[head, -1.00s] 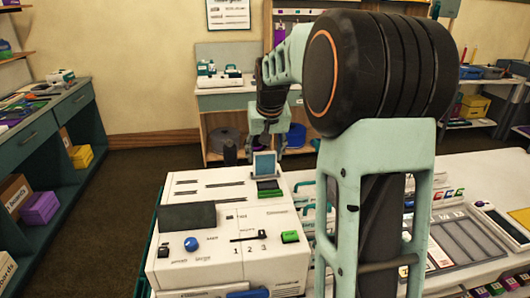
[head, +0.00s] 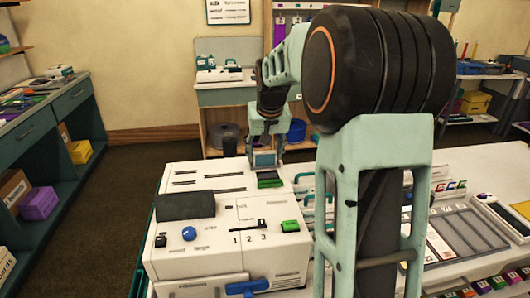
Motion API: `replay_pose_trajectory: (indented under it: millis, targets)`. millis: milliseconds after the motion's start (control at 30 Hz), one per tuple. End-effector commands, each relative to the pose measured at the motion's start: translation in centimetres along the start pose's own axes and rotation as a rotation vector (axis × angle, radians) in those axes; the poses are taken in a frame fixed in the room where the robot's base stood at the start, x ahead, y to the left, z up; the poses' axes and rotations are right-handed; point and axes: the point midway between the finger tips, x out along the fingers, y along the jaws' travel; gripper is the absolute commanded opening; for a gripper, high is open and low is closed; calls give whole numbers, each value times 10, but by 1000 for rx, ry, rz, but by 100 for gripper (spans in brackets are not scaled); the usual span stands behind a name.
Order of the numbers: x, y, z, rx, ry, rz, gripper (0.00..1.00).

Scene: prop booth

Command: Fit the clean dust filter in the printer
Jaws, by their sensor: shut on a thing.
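The white printer (head: 200,262) stands on the near bench, with slots on its top, a blue knob (head: 189,233) and a slider marked 1 2 3 on its front. My gripper (head: 265,154) is above the printer's back right edge, pointing down. It is shut on the dust filter (head: 264,160), a small piece with a blue-grey face. The filter is just behind a green latch-like part (head: 269,180) on the printer top. Much of the filter is hidden by the fingers. I cannot tell whether its lower edge is in a slot.
A green switch (head: 290,226) and a blue lever (head: 247,287) are on the printer's front. My arm blocks the view right of the printer. A grey sectioned tray (head: 462,238) lies on the bench to the right. Teal handles stand close beside the printer.

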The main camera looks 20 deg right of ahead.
Motion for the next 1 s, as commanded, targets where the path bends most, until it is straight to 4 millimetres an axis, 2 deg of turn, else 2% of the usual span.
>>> replay_pose_trajectory:
  millis: [367,400,567,867,1000]
  targets:
    - [2,0,1,0,0,0,41]
    - [2,0,1,0,0,0,52]
    - [2,0,1,0,0,0,70]
    - [0,0,1,0,0,0,70]
    - [-12,0,0,0,2,0,70]
